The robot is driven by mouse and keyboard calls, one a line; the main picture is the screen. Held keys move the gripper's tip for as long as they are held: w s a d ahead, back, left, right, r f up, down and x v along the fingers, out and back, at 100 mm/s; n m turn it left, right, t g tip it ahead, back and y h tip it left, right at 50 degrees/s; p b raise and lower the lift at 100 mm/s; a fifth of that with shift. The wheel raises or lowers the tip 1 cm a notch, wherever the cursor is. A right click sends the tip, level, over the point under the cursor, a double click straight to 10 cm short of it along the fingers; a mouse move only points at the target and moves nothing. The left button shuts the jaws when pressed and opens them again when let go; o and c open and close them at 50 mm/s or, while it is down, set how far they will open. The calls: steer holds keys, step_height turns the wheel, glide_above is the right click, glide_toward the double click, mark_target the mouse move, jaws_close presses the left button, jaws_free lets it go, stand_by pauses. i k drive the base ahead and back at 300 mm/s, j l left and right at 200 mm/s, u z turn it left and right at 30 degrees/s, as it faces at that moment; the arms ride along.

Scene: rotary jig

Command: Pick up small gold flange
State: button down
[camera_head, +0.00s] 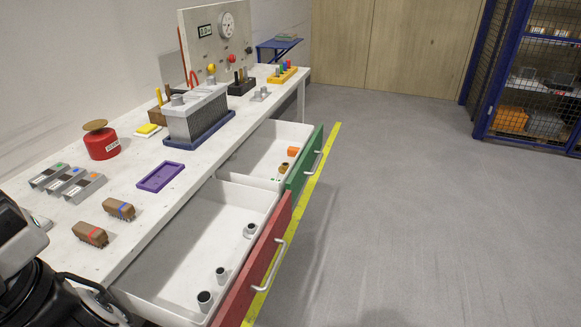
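A small gold-brown piece (283,168) lies in the far open drawer with the green front (304,165), near the drawer's front left corner. It looks like the small gold flange, but it is too small here to make out its shape well. An orange block (293,151) lies just beyond it in the same drawer. My gripper is not in view; only dark and grey parts of my own body show at the lower left.
The near drawer, with a red front (257,262), is also open and holds several grey cylindrical parts (205,298). Open floor (400,200) lies right of the drawers.

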mark_target(282, 169)
steer(key=k+j, duration=0.25)
steer(key=j, duration=0.2)
steer(key=i+l, duration=0.2)
steer(key=l, duration=0.2)
steer(key=i+l, duration=0.2)
steer(key=l, duration=0.2)
steer(key=i+l+u, duration=0.1)
steer(key=i+l, duration=0.35)
steer(key=i, duration=0.25)
steer(key=i+l, duration=0.25)
steer(key=i, duration=0.65)
steer(key=j+u, duration=0.05)
